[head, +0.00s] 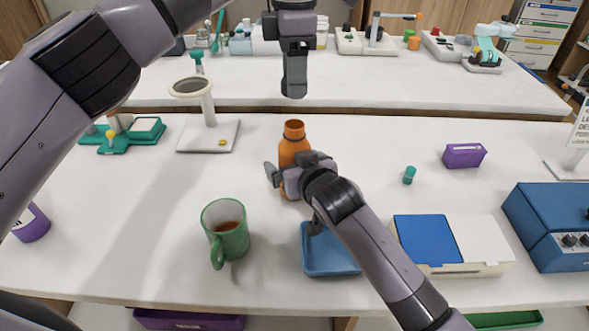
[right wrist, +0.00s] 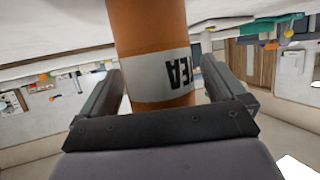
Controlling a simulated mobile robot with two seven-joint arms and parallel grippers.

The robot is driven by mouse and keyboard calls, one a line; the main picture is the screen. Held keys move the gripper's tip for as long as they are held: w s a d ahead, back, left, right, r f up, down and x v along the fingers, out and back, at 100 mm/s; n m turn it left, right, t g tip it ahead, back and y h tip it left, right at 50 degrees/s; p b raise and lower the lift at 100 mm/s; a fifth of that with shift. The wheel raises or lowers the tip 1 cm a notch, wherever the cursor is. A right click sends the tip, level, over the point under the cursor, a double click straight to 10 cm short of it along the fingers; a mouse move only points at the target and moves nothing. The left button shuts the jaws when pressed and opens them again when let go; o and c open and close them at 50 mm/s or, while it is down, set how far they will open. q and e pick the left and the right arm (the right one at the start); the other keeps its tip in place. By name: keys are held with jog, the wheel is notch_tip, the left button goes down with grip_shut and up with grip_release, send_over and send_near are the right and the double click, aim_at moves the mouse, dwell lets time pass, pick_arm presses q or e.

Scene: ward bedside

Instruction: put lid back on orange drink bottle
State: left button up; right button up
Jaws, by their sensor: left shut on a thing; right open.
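The orange drink bottle (head: 293,148) stands upright on the white table, its bare neck at the top with no lid on it. My right gripper (head: 288,178) is low at the bottle, jaws open. In the right wrist view the bottle (right wrist: 150,30), with a white label, stands between the two spread fingers (right wrist: 165,95), with a gap at each side. My left gripper (head: 293,92) points down above the bottle, clear of its neck. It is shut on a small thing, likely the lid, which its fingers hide.
A green mug (head: 228,240) with brown drink stands front left of the bottle. A blue tray (head: 330,262) lies partly under my right arm. A small teal cylinder (head: 409,174) and a purple box (head: 464,156) stand right. A ring stand (head: 208,137) is left.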

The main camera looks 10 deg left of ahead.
jog(key=c, duration=1.5)
pick_arm(q)
jog(key=shift+f, duration=2.5)
jog(key=shift+f, duration=0.1)
jog(key=shift+f, duration=0.8)
jog(key=shift+f, duration=0.55)
